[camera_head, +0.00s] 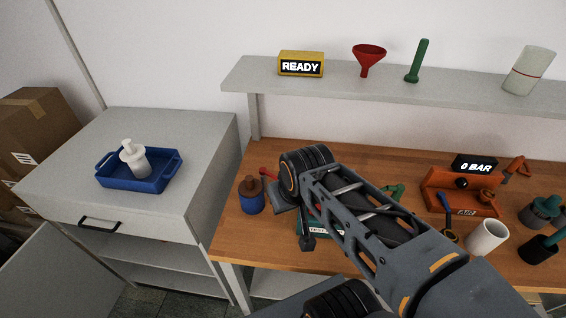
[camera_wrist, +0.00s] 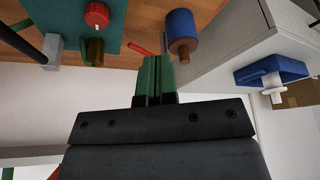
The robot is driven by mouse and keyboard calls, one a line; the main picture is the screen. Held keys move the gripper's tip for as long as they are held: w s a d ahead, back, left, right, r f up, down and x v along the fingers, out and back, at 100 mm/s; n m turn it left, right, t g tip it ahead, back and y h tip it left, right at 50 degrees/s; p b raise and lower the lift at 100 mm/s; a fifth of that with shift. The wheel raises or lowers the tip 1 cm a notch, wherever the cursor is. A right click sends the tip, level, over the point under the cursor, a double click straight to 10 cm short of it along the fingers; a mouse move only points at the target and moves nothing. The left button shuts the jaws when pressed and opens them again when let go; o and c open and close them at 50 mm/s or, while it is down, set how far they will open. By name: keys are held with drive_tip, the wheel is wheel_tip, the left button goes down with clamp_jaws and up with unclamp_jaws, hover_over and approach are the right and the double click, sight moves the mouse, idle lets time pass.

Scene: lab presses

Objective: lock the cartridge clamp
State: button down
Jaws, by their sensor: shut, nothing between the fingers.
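A teal press (camera_wrist: 60,22) with a red round knob (camera_wrist: 96,14) shows at the top left of the wrist view. A brownish cartridge-like cylinder (camera_wrist: 95,52) sits beside the knob. A thin red lever (camera_wrist: 142,48) lies just beyond my fingertips; its red end (camera_head: 264,171) shows in the head view. I cannot tell which red part is the clamp's handle. My gripper (camera_wrist: 153,62) is shut and empty, its green fingers together, apart from the lever as far as I can see. In the head view my arm hides most of the press (camera_head: 302,229) and my fingertips are not clear.
A blue and brown cylinder (camera_head: 251,195) stands close to my gripper on the wooden bench (camera_head: 232,236). An orange press (camera_head: 462,200) with a "0 BAR" display and a white cup (camera_head: 487,237) are at right. A blue tray (camera_head: 139,180) sits on the grey cabinet (camera_head: 66,172).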

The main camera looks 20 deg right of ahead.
drive_tip(key=w+d+f+n+g+y+b, duration=0.1)
drive_tip(key=w+d+f+n+y+b, duration=0.1)
drive_tip(key=w+d, duration=0.6)
drive_tip(key=w+d+f+n+g+y+b, duration=0.2)
drive_tip(key=w+d+n+y, duration=0.3)
drive_tip(key=w+d, duration=0.2)
drive_tip(key=shift+w+d+f+b, duration=0.3)
drive_tip(key=shift+w+d+b, duration=0.05)
drive_tip(key=shift+w+d, duration=0.1)
drive_tip(key=s+p+x, duration=0.1)
drive_tip(key=x, duration=0.9)
drive_tip(key=shift+w, duration=0.4)
drive_tip(key=shift+a, duration=0.15)
drive_tip(key=shift+s+a, duration=0.1)
